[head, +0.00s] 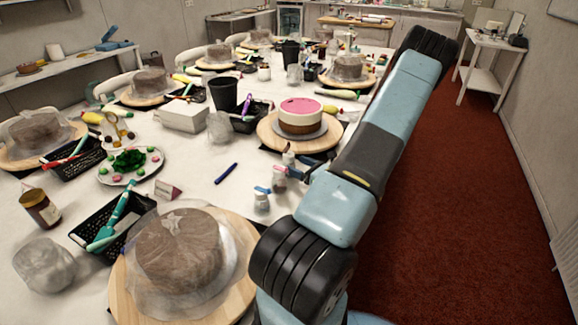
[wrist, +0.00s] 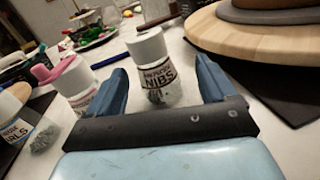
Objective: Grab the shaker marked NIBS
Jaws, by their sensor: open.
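The shaker marked NIBS (wrist: 157,80) is clear with a white lid and dark bits inside. It stands upright in the wrist view, just ahead of and between the open fingers of my gripper (wrist: 162,72). Its label faces me and reads NIBS. I cannot tell how far it reaches between the fingers. In the head view its white top (head: 289,154) shows beside my gripper, which is mostly hidden by my arm. A pink-lidded shaker (wrist: 70,82) stands just left of the left finger. A blue-lidded shaker (wrist: 14,125) is farther left, with a label ending in "RLS".
A wooden turntable (wrist: 256,40) is close on the right of the wrist view and bears a pink-topped cake (head: 302,115) in the head view. A wrapped cake (head: 180,250) sits at the front. A blue pen (head: 226,173) lies left of the shakers on mostly clear white table.

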